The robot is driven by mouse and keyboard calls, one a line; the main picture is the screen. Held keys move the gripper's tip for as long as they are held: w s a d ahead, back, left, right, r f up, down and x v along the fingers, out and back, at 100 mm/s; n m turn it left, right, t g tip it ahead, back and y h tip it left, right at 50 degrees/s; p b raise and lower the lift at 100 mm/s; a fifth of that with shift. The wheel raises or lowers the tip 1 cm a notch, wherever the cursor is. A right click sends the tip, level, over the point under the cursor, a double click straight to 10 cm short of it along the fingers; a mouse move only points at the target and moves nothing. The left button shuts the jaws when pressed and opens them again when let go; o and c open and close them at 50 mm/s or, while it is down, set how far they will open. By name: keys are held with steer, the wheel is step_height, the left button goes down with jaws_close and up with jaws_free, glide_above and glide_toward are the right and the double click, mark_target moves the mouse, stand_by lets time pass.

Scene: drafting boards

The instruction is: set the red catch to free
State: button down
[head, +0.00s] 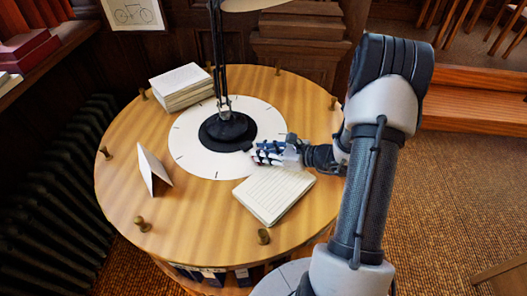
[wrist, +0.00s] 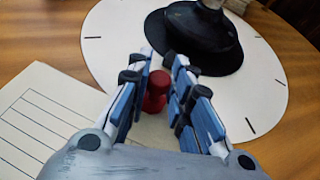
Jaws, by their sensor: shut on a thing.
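The red catch (wrist: 156,92) is a small red knob with a rounded top, seen in the wrist view between my fingers. My gripper (wrist: 160,66) is shut on it, one blue-and-white finger on each side. In the head view my gripper (head: 262,152) reaches in from the right, low over the table at the edge of the white dial. The catch is mostly hidden by the fingers there. The white dial (head: 190,150) has dark tick marks around its rim; it also shows in the wrist view (wrist: 108,48). I cannot read any setting mark for the catch.
A black lamp base (head: 228,128) stands on the dial. A lined pad (head: 272,196) lies just below my gripper. A folded white card (head: 153,170) and a stack of paper (head: 182,86) stand on the round wooden table (head: 200,225). Several brass knobs ring its edge.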

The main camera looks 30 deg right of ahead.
steer(key=shift+w, duration=0.1)
steer(key=w, duration=0.3)
steer(key=shift+a+b, duration=0.3)
steer(key=shift+b, duration=0.1)
steer(key=c, duration=1.5)
jaws_free()
steer(key=shift+w, duration=0.15)
steer(key=shift+c, duration=0.2)
steer(key=shift+o, duration=0.3)
steer(key=v, duration=1.2)
steer(key=shift+f, duration=0.1)
